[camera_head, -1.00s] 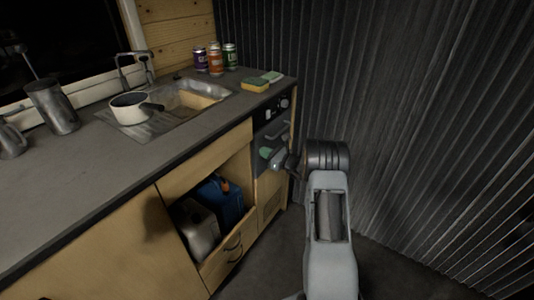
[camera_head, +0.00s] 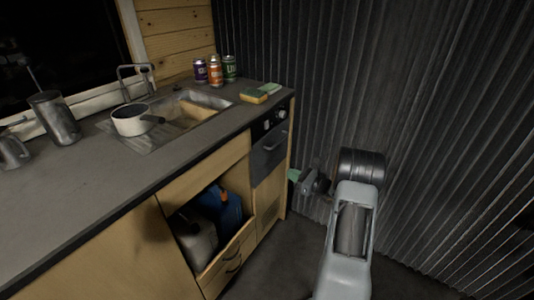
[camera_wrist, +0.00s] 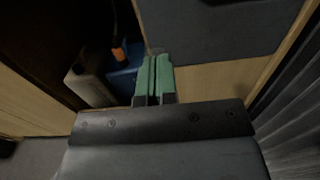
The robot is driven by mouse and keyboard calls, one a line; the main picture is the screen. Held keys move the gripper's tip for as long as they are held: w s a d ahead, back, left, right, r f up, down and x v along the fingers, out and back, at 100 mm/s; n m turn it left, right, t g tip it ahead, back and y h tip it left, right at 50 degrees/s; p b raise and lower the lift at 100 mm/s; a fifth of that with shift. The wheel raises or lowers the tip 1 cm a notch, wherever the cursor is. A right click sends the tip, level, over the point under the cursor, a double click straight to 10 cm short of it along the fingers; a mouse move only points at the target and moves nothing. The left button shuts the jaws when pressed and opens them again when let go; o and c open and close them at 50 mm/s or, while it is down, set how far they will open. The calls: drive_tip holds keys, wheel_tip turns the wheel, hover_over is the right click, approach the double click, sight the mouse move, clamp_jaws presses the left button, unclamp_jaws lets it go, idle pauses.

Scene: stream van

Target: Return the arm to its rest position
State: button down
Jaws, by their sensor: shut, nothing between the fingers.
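My gripper (camera_wrist: 153,78) shows in the wrist view with its two green fingers side by side, shut and empty. In the head view my gripper (camera_head: 293,175) is a small green tip just right of the cabinet's front corner, partly hidden by my wrist. My arm is folded in the lower right of the head view, in front of the corrugated wall. The fingers point toward the cabinet front and appear apart from it.
The counter (camera_head: 70,176) holds a white pan (camera_head: 131,120), metal jug (camera_head: 55,118), sponge (camera_head: 254,97) and several cans. An open cupboard below holds a blue container (camera_head: 222,207) and a pale canister (camera_head: 195,240). The corrugated wall (camera_head: 440,130) stands right. Dark floor lies between.

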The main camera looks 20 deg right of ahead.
drive_tip(key=shift+s+d, duration=0.1)
drive_tip(key=shift+s, duration=0.05)
drive_tip(key=s+a+f+n+g, duration=0.4)
drive_tip(key=f, duration=0.1)
drive_tip(key=s+a+r+n+g+p, duration=0.5)
drive_tip(key=s+a+r+n+g, duration=0.2)
drive_tip(key=s+n+g, duration=0.15)
drive_tip(key=s+a+r+n+h+p, duration=0.3)
drive_tip(key=s+r+n+p, duration=0.1)
drive_tip(key=r, duration=0.6)
drive_tip(key=s+a+r+n+h+p, duration=0.3)
drive_tip(key=r+n+p, duration=0.3)
drive_tip(key=r, duration=0.4)
drive_tip(key=s+a+r+n+t+h+p, duration=0.1)
drive_tip(key=s+a+r+n+h+p, duration=0.2)
drive_tip(key=r, duration=0.7)
drive_tip(key=s+n+h+p, duration=0.1)
drive_tip(key=s+n+p, duration=0.1)
drive_tip(key=s+n, duration=0.1)
drive_tip(key=shift+r+n, duration=0.4)
drive_tip(key=shift+n, duration=0.05)
